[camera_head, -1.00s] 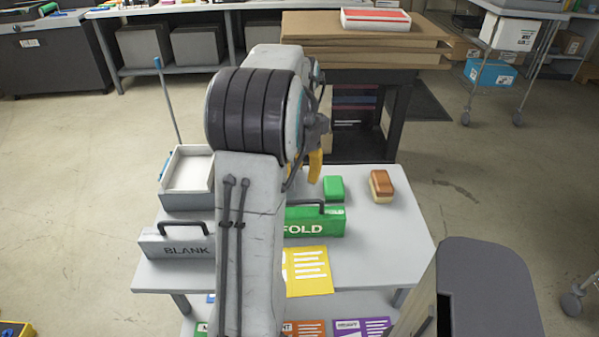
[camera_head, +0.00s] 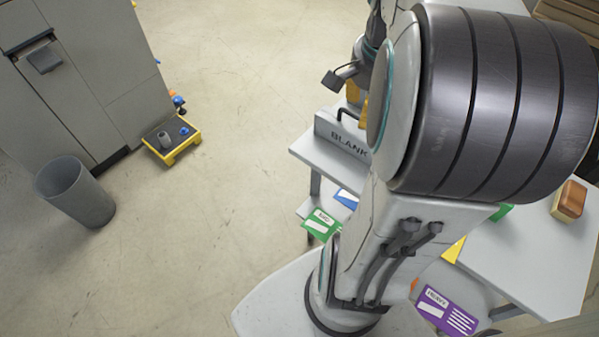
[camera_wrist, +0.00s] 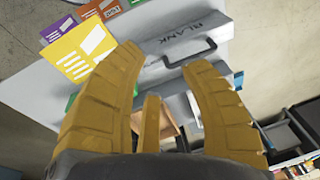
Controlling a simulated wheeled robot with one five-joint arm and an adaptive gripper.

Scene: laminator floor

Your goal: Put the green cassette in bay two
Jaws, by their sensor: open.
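A green sliver (camera_head: 503,212) shows on the table behind my arm in the head view. I cannot tell whether it is the green cassette or another green item. Small green patches at the inner edge of a finger in the wrist view (camera_wrist: 136,89) are likewise unclear. My gripper (camera_wrist: 165,60) has its yellow fingers spread with nothing held between them. The grey BLANK cassette (camera_wrist: 192,27) with its dark handle lies beyond the fingertips; it also stands on the table in the head view (camera_head: 342,138). No bay two is identifiable.
The table (camera_head: 535,255) carries a brown-topped block (camera_head: 570,200). Green (camera_head: 322,224) and purple (camera_head: 447,310) cards show below its level. A grey bin (camera_head: 75,190), a low yellow-edged platform (camera_head: 172,139) and a grey cabinet (camera_head: 85,75) stand left. Open floor lies between.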

